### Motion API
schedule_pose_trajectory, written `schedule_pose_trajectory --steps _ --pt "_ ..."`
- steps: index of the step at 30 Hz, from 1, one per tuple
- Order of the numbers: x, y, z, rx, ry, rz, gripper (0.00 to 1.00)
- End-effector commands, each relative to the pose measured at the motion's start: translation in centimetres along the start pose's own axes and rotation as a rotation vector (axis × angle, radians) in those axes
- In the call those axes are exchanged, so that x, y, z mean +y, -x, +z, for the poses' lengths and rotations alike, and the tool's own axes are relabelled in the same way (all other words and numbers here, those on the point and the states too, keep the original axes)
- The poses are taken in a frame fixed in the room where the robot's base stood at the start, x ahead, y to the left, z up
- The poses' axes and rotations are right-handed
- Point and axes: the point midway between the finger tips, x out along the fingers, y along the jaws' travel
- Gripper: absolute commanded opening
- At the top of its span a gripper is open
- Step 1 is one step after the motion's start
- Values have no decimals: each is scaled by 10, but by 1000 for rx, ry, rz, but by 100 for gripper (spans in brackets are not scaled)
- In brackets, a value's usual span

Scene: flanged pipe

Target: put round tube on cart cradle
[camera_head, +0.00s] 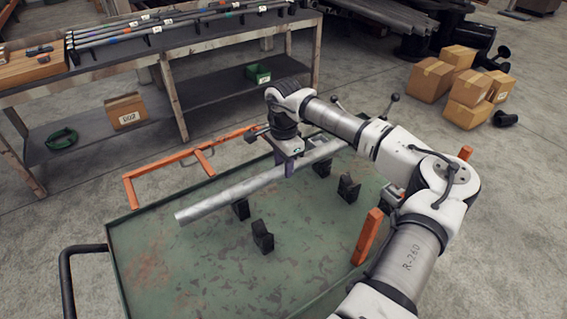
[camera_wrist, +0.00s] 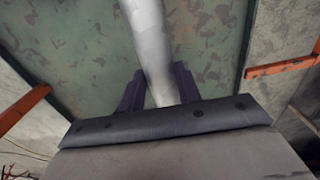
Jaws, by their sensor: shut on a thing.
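The round tube (camera_head: 232,193) is a long grey metal pipe lying diagonally over the green cart (camera_head: 190,275). My gripper (camera_head: 288,162) is shut on it toward its far right part. In the wrist view the tube (camera_wrist: 148,38) runs up from between the two dark fingers. Black cradle blocks stand on the cart: one (camera_head: 241,209) partly under the tube, one (camera_head: 262,237) nearer, one (camera_head: 348,188) to the right, and one (camera_head: 322,168) near the tube's far part. I cannot tell whether the tube touches any cradle.
The cart has orange rails (camera_head: 150,178) and an orange post (camera_head: 367,236). A workbench (camera_head: 150,45) with more tubes stands behind on the left. Cardboard boxes (camera_head: 430,80) sit on the floor at the back right. The cart's near surface is clear.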

Motion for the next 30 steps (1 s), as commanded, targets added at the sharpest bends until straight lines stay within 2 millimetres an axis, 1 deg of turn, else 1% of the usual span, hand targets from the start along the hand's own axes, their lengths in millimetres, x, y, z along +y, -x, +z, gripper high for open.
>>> schedule_pose_trajectory --steps 17,30 --pt "0 1 0 1 0 -2 0" --pt "0 -6 0 1 0 -1 0"
